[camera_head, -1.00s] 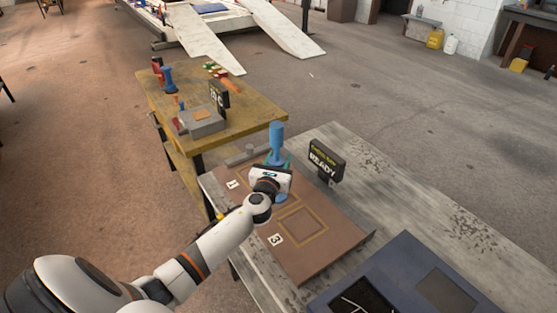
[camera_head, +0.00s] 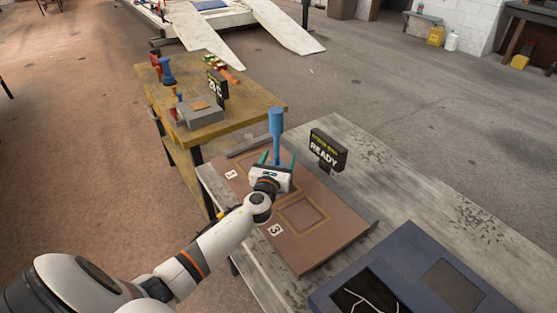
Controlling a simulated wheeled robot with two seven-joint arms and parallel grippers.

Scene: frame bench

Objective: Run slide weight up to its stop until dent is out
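A blue upright tool (camera_head: 276,125), wider at its top and thinner below, stands over the brown panel (camera_head: 333,233). Its lower end is hidden behind my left gripper, so I cannot tell weight from shaft there. My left gripper (camera_head: 277,158) is low over the panel, its two green fingers spread apart, one on each side of the blue tool's lower part. I see no finger closed on it. The panel has yellow-outlined squares and labels 1 and 3; no dent can be made out. My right gripper is not in view.
A black sign (camera_head: 326,152) reading READY stands behind the panel on the grey bench (camera_head: 400,190). A dark blue case (camera_head: 410,255) lies at the front right. A yellow table (camera_head: 245,110) with a grey box (camera_head: 198,115) and small tools is at the back left.

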